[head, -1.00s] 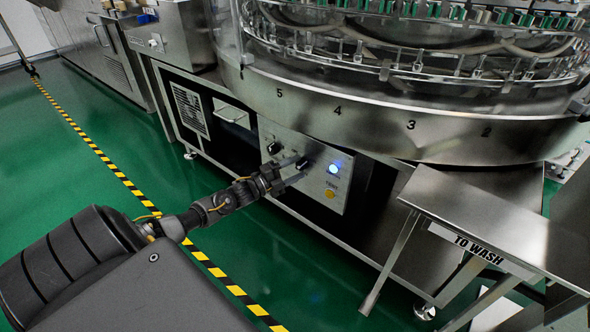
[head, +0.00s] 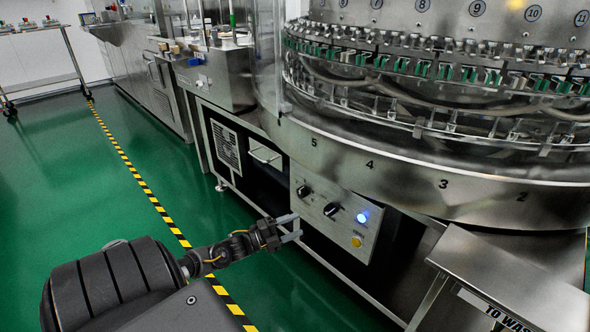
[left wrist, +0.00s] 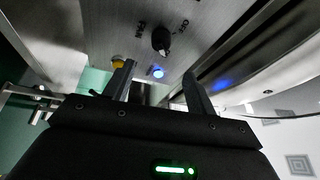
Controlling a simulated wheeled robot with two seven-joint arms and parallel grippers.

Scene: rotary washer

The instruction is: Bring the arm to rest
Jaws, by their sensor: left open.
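My left gripper (head: 291,228) is open and empty, in front of the washer's control panel (head: 338,212) at its lower left part. Its two fingers are apart and also show in the left wrist view (left wrist: 160,85), pointing toward the panel. The panel has two black knobs, a lit blue button (head: 362,218) and a yellow button (head: 356,242). In the left wrist view one black knob (left wrist: 161,40), the blue light (left wrist: 157,72) and the yellow button (left wrist: 117,61) lie beyond the fingers. My right gripper is in neither view.
The round steel washer (head: 400,165) with numbered stations fills the right side. A steel table (head: 500,275) marked "TO WASH" stands at the lower right. The green floor (head: 80,200) to the left is open, crossed by a yellow-black line (head: 135,175). A trolley (head: 45,70) stands far left.

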